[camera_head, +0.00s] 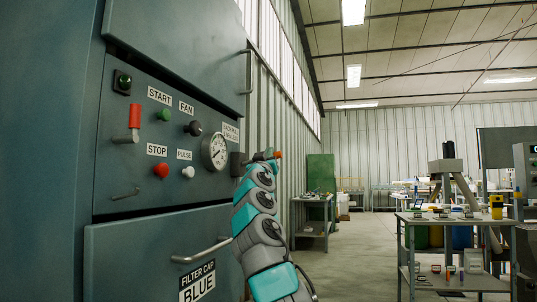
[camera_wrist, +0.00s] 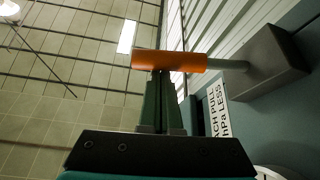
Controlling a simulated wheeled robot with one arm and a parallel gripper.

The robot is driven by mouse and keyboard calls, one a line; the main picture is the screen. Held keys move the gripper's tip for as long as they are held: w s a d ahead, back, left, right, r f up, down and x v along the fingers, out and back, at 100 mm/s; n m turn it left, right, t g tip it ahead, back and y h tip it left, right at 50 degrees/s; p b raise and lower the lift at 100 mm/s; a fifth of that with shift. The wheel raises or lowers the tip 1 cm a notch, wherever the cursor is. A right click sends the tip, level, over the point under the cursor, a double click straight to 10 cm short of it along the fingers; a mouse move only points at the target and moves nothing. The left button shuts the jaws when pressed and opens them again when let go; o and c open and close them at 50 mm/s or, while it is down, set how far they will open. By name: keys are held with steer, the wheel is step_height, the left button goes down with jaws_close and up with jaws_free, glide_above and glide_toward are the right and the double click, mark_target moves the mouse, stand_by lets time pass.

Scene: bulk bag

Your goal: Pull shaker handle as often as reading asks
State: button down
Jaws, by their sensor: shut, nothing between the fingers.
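The shaker handle is an orange grip (camera_wrist: 168,61) on a metal rod that comes out of a dark grey block (camera_wrist: 263,65). In the head view the orange grip (camera_head: 272,155) sticks out from the right side of the panel. My gripper (camera_wrist: 161,78) is shut and empty. Its fingertips are at the near side of the grip, not around it; I cannot tell whether they touch. A round white gauge (camera_head: 215,151) is left of the handle; its reading is too small to tell. A label (camera_head: 231,133) above the gauge mentions each pull; the wrist view shows part of it (camera_wrist: 216,110).
The dark blue panel (camera_head: 160,150) carries START, FAN, STOP and PULSE controls and a red lever (camera_head: 135,118). A drawer labelled FILTER CAP BLUE (camera_head: 197,283) is below. Work tables (camera_head: 455,222) stand at the right. The floor (camera_head: 360,250) between is clear.

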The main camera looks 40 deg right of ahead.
steer(key=shift+f+m+g+h, duration=0.4)
steer(key=shift+f+m+g, duration=0.1)
steer(key=shift+m, duration=0.3)
steer(key=shift+d+f+m+g+h+b, duration=0.1)
steer(key=shift+f+m+g+h+b, duration=0.3)
steer(key=shift+f+m+b, duration=0.55)
steer(key=shift+d+f+m+g+h+b, duration=0.1)
steer(key=shift+f+m+g+h+b, duration=0.35)
steer(key=shift+f+b, duration=0.85)
steer(key=shift+f, duration=0.25)
steer(key=shift+a+r+p, duration=0.1)
steer(key=shift+p, duration=0.2)
steer(key=s+a+f+b, duration=0.1)
steer(key=s+a+b, duration=0.3)
steer(key=s+a, duration=0.2)
steer(key=shift+a, duration=0.75)
